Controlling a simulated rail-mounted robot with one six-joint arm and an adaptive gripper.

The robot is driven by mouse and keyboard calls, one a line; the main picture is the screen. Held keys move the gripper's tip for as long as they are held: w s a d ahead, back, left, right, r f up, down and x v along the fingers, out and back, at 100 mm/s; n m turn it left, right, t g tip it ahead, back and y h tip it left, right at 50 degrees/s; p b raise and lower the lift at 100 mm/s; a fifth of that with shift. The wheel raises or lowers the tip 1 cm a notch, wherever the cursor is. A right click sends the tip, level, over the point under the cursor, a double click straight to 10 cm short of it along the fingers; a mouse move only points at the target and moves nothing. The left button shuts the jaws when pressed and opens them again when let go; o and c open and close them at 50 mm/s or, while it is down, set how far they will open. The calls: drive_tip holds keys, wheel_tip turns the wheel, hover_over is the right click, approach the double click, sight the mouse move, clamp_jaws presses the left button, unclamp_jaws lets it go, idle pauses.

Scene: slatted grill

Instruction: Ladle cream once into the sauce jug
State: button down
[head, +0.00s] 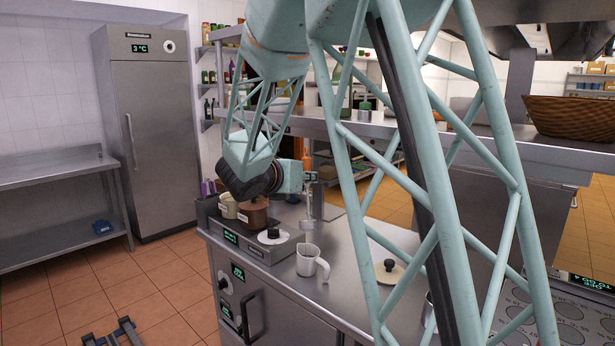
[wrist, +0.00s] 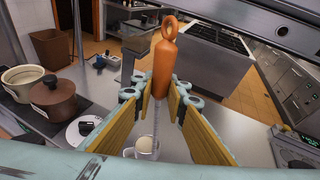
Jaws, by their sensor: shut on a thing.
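My gripper (wrist: 162,94) is shut on the orange handle of a ladle (wrist: 162,68), which hangs upright with its thin shaft pointing down. In the head view the ladle's metal bowl (head: 306,224) hangs above the counter, slightly above and behind the white sauce jug (head: 309,264). The jug stands upright with its handle to the right. A pale round rim, seemingly the jug (wrist: 146,146), shows below the ladle in the wrist view. A cream-coloured pot (head: 228,207) and a brown pot (head: 254,216) sit in the warmer to the left. What the ladle bowl holds cannot be seen.
A white disc with a black knob (head: 272,237) is on the warmer's near right part. A loose lid (head: 388,272) lies on the counter right of the jug. Bare steel counter surrounds the jug. A shelf (head: 400,132) runs behind.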

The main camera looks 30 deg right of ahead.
drive_tip(key=shift+w+d+n+g+y+p, duration=0.25)
drive_tip(key=shift+w+p, duration=0.25)
drive_tip(key=shift+p, duration=1.45)
drive_tip(key=shift+w+d+n+g+y+p, duration=0.15)
drive_tip(key=shift+w+g+p, duration=0.3)
drive_tip(key=shift+p, duration=1.55)
drive_tip(key=shift+w+d+n+g+y+p, duration=0.15)
drive_tip(key=shift+w+p, duration=0.4)
drive_tip(key=shift+p, duration=1.4)
drive_tip(key=shift+w+d+f+n+g+y+p, duration=0.2)
drive_tip(key=shift+w+p, duration=0.25)
drive_tip(key=shift+p, duration=1.35)
drive_tip(key=shift+w+d+f+n+g+y+p, duration=0.15)
drive_tip(key=shift+w+g+p, duration=0.2)
drive_tip(key=shift+p, duration=1.45)
drive_tip(key=shift+w+f+g+y+p, duration=0.15)
drive_tip(key=shift+w+p, duration=0.35)
drive_tip(key=shift+p, duration=1.3)
